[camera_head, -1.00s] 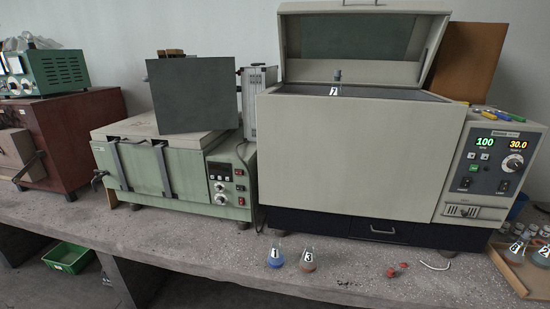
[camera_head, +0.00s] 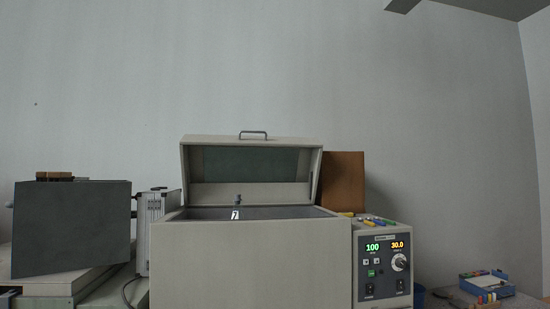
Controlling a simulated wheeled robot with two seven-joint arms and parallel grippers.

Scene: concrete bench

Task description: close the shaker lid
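The shaker (camera_head: 250,265) is a large beige box in the lower middle of the head view. Its lid (camera_head: 250,145) stands raised at the back, with a dark window on its inner side and a metal handle (camera_head: 253,133) on its top edge. A stoppered flask marked 7 (camera_head: 236,213) shows just above the front rim, inside the shaker. The control panel (camera_head: 385,265) on the right is lit, reading 100 and 30.0. Neither of my grippers is in view.
Coloured pens or tools (camera_head: 368,218) lie on top of the control housing. A brown board (camera_head: 342,182) stands behind the lid's right side. A dark grey panel (camera_head: 70,228) and a metal case (camera_head: 155,230) stand left. A tray (camera_head: 487,287) with small items sits far right. Wall space above is clear.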

